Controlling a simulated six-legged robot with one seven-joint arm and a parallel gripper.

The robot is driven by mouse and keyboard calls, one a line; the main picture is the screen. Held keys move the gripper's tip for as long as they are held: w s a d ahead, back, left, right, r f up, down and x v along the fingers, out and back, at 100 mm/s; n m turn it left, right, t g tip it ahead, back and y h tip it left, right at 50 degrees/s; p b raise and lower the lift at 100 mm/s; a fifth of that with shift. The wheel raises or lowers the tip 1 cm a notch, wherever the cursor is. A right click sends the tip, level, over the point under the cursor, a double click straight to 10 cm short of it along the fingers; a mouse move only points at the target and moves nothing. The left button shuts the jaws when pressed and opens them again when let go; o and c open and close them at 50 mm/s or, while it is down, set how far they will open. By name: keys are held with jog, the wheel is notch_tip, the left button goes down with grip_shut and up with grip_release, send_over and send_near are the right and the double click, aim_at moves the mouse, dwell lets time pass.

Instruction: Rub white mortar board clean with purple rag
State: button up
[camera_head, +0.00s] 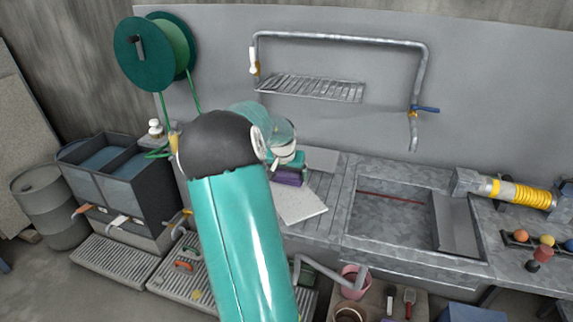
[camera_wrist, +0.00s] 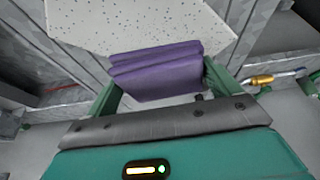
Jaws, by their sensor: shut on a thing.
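The folded purple rag (camera_wrist: 158,70) is held between the two green fingers of my gripper (camera_wrist: 160,88) in the wrist view. The white mortar board (camera_wrist: 140,22), speckled with dark dots, lies just beyond the rag, whose far edge overlaps it in that view. I cannot tell whether the rag touches it. In the head view the board (camera_head: 300,203) lies on the grey counter left of the sink, and the rag (camera_head: 288,178) shows at its back left part. My arm covers part of the board's left side there, and the fingertips are mostly hidden.
A sink (camera_head: 395,215) is sunk into the counter to the right. A yellow ribbed hose piece (camera_head: 522,194) and small coloured balls (camera_head: 546,240) are at the far right. A wire rack (camera_head: 310,88) hangs on the wall above. A dark double tub (camera_head: 118,180) stands left.

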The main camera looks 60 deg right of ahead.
jog(key=shift+s+r, duration=0.1)
jog(key=shift+r, duration=1.5)
